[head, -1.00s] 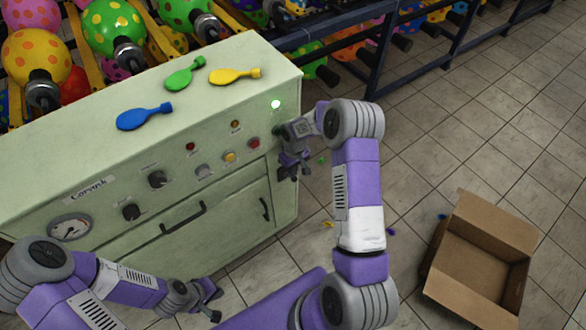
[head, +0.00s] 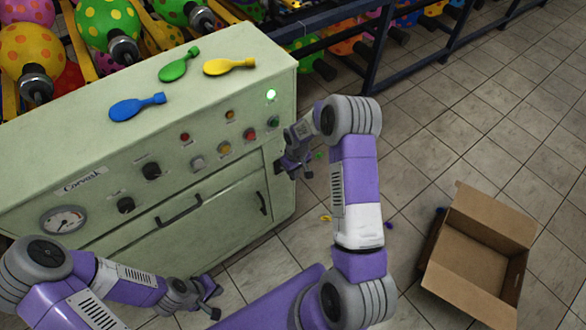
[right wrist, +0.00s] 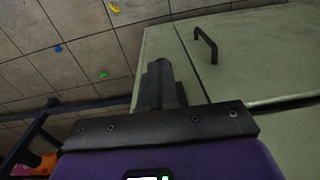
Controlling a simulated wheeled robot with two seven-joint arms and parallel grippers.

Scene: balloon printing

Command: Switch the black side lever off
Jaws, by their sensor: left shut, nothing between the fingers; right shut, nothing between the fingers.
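The pale green printing machine (head: 225,195) stands at the left, with its right side towards the floor. I cannot make out the black side lever clearly; a dark shape by the machine's right edge blends with my right gripper. My right gripper (head: 292,168) is shut and empty, close to the front right edge of the machine. In the right wrist view its closed fingers (right wrist: 160,85) overlap the green cabinet edge; contact cannot be told. My left gripper (head: 213,300) is shut and empty, low in front of the machine. A green lamp (head: 271,94) glows on the panel.
Blue (head: 137,106), green (head: 180,65) and yellow (head: 229,67) flat balloons lie on the machine top. An open cardboard box (head: 478,255) stands on the tiled floor at right. A dark rail (head: 372,60) runs behind. Small bits lie on the floor.

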